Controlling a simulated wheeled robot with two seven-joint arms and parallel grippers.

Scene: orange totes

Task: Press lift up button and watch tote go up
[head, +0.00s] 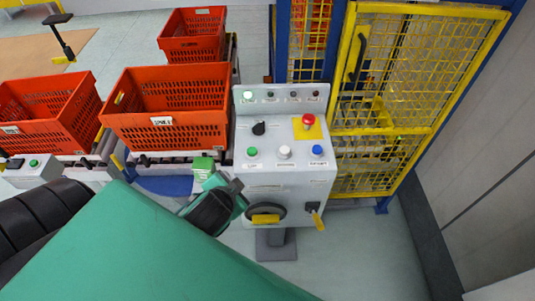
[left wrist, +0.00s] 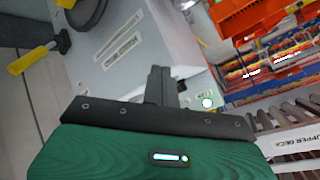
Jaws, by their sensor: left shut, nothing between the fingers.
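A grey-white control panel (head: 270,185) stands at the middle. Its lower row has a green button (head: 252,152), a white button (head: 285,152) and a blue button (head: 317,150); their labels are too small to read. My left gripper (head: 238,186) is at the panel's lower left, below the green button and apart from it. In the left wrist view the left gripper's fingers (left wrist: 162,78) are shut and empty beside the panel's side (left wrist: 125,50). An orange tote (head: 180,135) sits on the conveyor left of the panel. My right gripper is not in view.
A red emergency stop (head: 308,120) and a black knob (head: 259,128) sit above the buttons. A yellow mesh gate (head: 420,10) stands right of the panel, with orange behind it. More orange totes (head: 48,115) (head: 192,38) stand at left. Floor is clear at lower right.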

